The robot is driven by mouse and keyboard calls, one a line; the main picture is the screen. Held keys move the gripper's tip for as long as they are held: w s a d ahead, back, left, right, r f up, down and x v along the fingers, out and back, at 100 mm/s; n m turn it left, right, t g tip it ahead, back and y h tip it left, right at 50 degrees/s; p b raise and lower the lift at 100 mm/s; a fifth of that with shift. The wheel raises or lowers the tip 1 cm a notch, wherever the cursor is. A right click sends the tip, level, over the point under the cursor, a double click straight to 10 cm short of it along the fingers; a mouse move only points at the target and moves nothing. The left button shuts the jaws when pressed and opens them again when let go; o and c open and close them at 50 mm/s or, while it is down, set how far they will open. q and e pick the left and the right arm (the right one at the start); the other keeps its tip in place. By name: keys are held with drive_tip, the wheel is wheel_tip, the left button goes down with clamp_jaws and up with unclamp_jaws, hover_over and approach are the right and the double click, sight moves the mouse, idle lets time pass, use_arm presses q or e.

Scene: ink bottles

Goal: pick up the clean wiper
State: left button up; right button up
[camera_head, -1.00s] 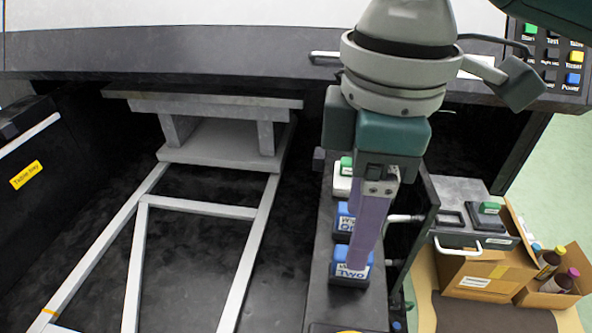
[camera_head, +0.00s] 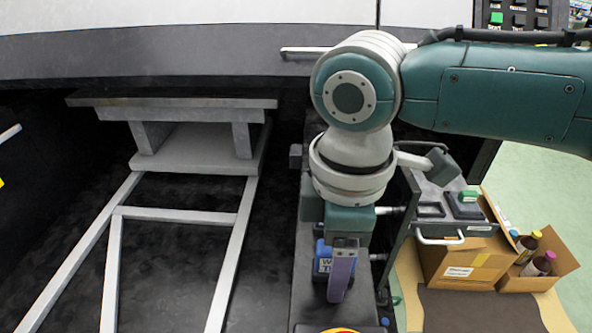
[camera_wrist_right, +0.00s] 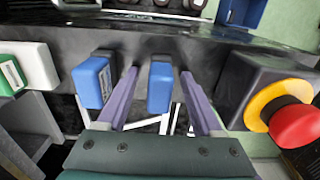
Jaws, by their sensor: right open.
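My right gripper (camera_head: 340,293) points down over the dark ledge, its purple fingers open. The right wrist view shows the fingers (camera_wrist_right: 160,72) apart, with a blue-topped block (camera_wrist_right: 160,88) between them and gaps on both sides. In the head view this block (camera_head: 321,258) is partly hidden by the gripper; its label is only partly readable. I cannot read any label naming the clean wiper. My left gripper is out of view.
A red stop button with a yellow ring (camera_wrist_right: 292,122) sits on a dark box (camera_wrist_right: 246,85) just right of the fingers. A grey tray (camera_head: 425,232) holding a green-topped block (camera_head: 466,204) and cartons with bottles (camera_head: 535,262) stand at the right. Metal rails (camera_head: 175,215) lie left.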

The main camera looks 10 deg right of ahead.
clamp_jaws()
idle(0.4)
drive_tip(key=shift+r, duration=0.1)
